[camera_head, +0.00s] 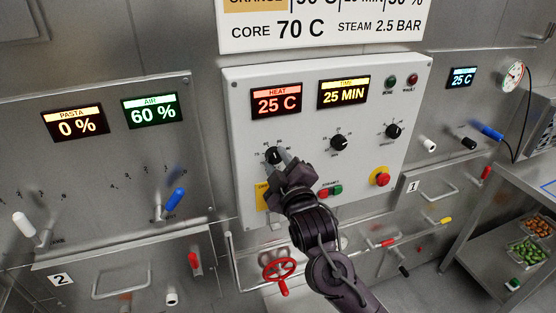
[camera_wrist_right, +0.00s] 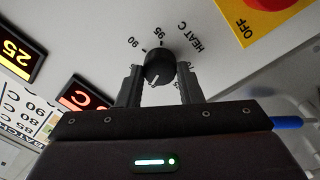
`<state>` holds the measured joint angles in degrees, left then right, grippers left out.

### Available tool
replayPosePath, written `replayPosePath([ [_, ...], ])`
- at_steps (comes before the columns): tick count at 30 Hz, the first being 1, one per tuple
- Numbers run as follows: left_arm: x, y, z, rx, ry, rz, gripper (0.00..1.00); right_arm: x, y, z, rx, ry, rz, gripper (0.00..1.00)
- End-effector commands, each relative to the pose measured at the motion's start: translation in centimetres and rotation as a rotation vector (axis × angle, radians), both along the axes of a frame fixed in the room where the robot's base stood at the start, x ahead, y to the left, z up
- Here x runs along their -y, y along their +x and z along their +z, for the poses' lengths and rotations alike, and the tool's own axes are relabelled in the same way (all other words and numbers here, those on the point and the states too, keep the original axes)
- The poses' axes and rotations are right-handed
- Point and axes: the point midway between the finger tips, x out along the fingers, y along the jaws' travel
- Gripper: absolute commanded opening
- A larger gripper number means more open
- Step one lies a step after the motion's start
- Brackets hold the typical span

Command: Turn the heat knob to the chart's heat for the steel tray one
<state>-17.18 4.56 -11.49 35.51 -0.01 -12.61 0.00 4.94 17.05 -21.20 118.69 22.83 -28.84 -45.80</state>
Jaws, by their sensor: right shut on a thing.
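The heat knob (camera_head: 272,155) is a black round knob on the white control panel (camera_head: 240,120), with a printed scale around it. It also shows in the right wrist view (camera_wrist_right: 159,68), beside the words HEAT C. My right gripper (camera_head: 281,162) reaches up to the panel and is shut on this knob, one finger on each side. The heat display (camera_head: 276,100) above it reads 25 C in red. The chart (camera_head: 320,30) is cut off at the top; its lower line reads core 70 C and steam 2.5 bar. I do not see my left gripper.
A time display (camera_head: 343,92) reads 25 MIN, above a second knob (camera_head: 339,143). A third knob (camera_head: 393,131) and a red stop button (camera_head: 380,177) are at right. A red valve wheel (camera_head: 280,269) is below. Levers (camera_head: 174,201) stick out at left.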

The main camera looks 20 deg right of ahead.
Motion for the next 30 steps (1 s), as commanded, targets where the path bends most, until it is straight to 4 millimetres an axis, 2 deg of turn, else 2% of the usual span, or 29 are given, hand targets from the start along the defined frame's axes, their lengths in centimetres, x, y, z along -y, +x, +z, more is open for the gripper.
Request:
replayPosePath([
  [18,0.0,0.0,1.6,0.0,0.0,0.0,0.0,0.0,0.0,0.0,-0.022,0.557,-0.002,0.1],
  [30,-0.1,0.0,2.0,0.0,0.001,0.001,0.0,0.0,0.0,0.0,-0.029,0.757,-0.002,0.1],
])
